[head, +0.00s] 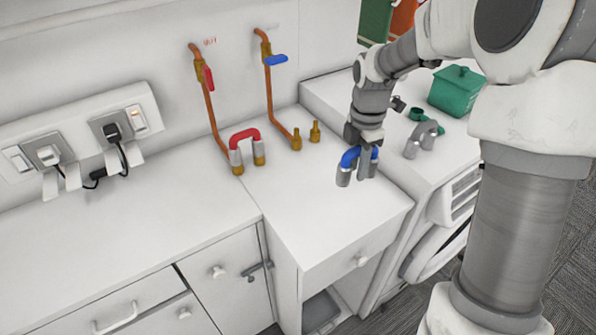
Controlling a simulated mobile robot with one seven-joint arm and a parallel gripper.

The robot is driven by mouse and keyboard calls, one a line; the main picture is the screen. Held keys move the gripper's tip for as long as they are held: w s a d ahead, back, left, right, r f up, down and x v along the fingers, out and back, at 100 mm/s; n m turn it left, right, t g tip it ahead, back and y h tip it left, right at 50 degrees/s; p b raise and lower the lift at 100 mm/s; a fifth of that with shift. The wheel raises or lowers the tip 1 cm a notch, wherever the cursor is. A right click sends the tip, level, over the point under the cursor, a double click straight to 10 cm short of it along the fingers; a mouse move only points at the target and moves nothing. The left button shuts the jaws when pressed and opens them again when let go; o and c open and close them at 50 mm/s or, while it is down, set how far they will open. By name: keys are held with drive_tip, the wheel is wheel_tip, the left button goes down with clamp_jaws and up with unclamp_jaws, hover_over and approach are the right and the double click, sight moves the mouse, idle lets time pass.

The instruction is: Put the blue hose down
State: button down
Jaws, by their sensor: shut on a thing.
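The blue hose (349,157) is a short U-shaped bend with grey ends pointing down.
A red hose (245,136) joins brass fittings at the back. Two bare brass fittings (306,136) stand beside it, below a blue-handled valve (276,60).

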drive_tip(key=n, duration=0.2)
hover_over(308, 221)
wheel_tip(308, 221, down, 7)
drive_tip(key=shift+r, duration=0.2)
drive_tip(key=shift+f, duration=2)
drive_tip(key=shift+f, duration=0.1)
drive_tip(key=c, duration=0.7)
unclamp_jaws()
